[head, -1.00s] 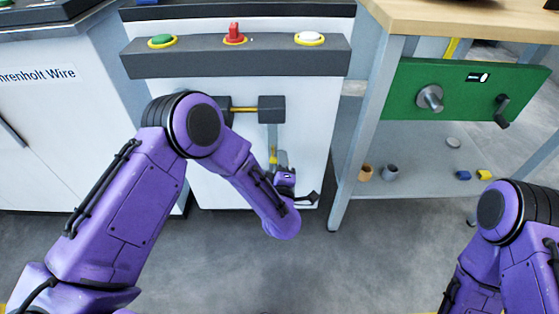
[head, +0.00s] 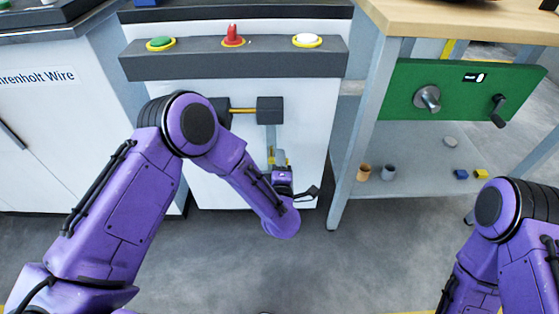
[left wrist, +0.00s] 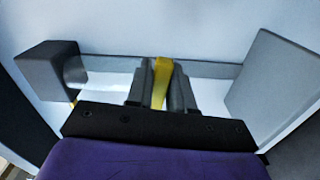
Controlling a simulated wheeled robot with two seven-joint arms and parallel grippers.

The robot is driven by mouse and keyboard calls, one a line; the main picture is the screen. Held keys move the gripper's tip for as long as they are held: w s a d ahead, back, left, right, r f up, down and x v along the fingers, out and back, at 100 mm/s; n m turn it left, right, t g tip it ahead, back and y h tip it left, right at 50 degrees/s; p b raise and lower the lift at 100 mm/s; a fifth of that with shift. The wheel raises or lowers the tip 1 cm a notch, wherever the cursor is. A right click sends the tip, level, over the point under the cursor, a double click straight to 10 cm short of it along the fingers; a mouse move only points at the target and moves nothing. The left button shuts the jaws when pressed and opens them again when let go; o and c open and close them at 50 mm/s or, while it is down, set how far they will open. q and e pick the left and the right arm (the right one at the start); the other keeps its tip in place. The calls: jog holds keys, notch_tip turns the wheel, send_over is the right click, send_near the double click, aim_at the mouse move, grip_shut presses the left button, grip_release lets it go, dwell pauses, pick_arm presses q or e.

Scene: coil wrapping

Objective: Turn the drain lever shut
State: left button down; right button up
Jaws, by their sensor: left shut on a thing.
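The drain lever (left wrist: 161,82) is a yellow bar, low on the front of the white cabinet (head: 307,130). In the left wrist view it stands between the two grey fingers of my left gripper (left wrist: 160,72), which is shut on it. In the head view a bit of yellow lever (head: 279,157) shows at my left gripper (head: 277,165), below a grey vertical pipe (head: 271,137). My left forearm and wrist hide part of this area. My right arm shows at the lower right, but its gripper is out of view.
Above is a dark panel (head: 200,63) with a green button (head: 161,43), red knob (head: 232,38) and white button (head: 307,40). A wooden-topped bench (head: 470,22) with a green board (head: 455,90) stands right. Small parts lie on its lower shelf (head: 420,180).

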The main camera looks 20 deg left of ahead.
pick_arm(q)
jog(key=c, duration=1.1)
grip_release()
jog(key=shift+d, duration=0.1)
